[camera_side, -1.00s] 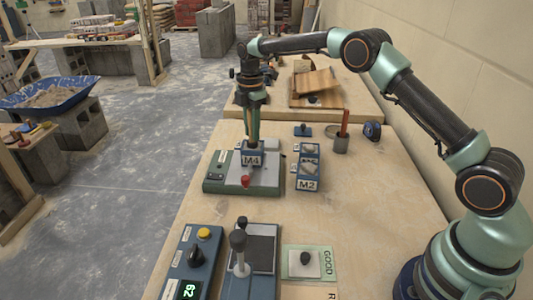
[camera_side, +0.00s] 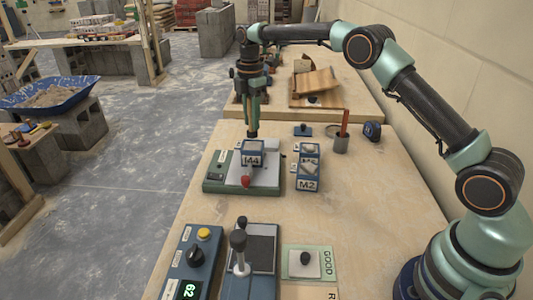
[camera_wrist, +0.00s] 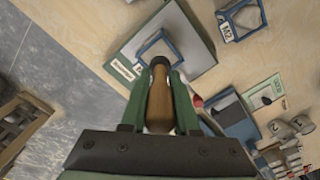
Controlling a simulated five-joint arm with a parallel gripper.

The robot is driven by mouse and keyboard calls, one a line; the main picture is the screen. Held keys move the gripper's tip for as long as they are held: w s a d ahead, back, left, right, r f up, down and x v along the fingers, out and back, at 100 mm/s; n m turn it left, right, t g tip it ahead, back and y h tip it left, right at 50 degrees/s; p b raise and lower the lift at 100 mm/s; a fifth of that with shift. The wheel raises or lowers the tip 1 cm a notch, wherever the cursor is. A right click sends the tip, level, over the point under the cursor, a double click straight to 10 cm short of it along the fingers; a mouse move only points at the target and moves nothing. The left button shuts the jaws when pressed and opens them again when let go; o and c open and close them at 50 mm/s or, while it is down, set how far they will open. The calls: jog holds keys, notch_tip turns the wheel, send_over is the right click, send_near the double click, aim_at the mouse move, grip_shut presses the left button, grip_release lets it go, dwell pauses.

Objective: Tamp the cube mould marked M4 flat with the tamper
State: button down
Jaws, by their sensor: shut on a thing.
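The cube mould M4 (camera_side: 252,158) is a blue square frame on a green-edged plate (camera_side: 268,190) with a red knob. In the wrist view the mould (camera_wrist: 143,61) shows partly, beyond the tamper. My gripper (camera_side: 253,103) is shut on the tamper (camera_wrist: 160,104), which has a wooden handle and a dark end. The tamper points down above the mould, and its dark end (camera_side: 252,134) appears clear of the frame. The wrist view shows the handle between the green fingers of my gripper (camera_wrist: 158,95). The fill surface inside M4 is too small to judge.
The blue mould M2 (camera_side: 309,178) stands right of the plate. A pot (camera_side: 341,144) with a red-brown stick and a tape measure (camera_side: 372,130) stand behind it. A blue control box (camera_side: 190,262) and a lever device (camera_side: 239,250) are in front. The bench's right side is mostly clear.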

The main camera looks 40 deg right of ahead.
jog(key=shift+r, duration=2.25)
